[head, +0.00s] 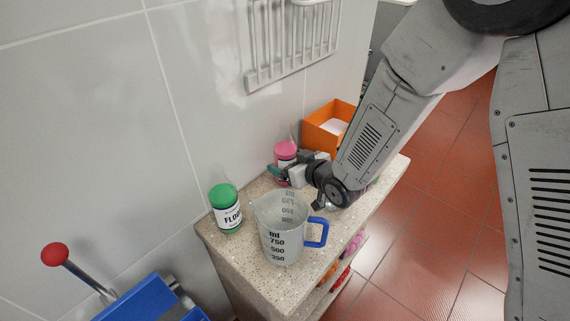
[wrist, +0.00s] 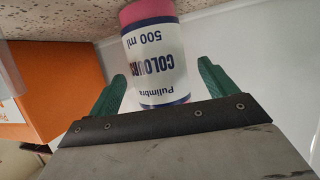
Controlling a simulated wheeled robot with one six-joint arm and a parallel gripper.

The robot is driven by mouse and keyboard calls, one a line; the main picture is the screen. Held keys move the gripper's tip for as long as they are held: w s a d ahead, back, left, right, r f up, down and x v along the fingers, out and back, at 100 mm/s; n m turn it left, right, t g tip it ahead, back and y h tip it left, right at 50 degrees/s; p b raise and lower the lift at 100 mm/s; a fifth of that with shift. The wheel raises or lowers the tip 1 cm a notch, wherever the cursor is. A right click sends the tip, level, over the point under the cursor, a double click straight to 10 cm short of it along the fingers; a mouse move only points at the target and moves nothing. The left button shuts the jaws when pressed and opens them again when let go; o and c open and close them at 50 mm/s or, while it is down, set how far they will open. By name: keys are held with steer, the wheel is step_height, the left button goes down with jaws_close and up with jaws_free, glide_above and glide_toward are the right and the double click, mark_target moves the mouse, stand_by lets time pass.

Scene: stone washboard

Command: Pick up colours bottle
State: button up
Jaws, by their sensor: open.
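The colours bottle (wrist: 155,62) is pink with a white label reading "COLOURS" and "500 ml", seen upside down in the wrist view. It stands between the two green fingers of my gripper (wrist: 161,85), which are apart, with a gap visible on each side. The lower part of the bottle is hidden there by the gripper. I cannot tell whether the fingers touch it.
An orange box (head: 325,127) stands just behind the bottle; it also fills the left of the wrist view (wrist: 55,88). A white rack hangs on the wall.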

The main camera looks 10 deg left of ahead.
steer(key=shift+x, duration=1.2)
steer(key=c, duration=1.3)
steer(key=shift+r, duration=0.1)
steer(key=shift+c, duration=0.2)
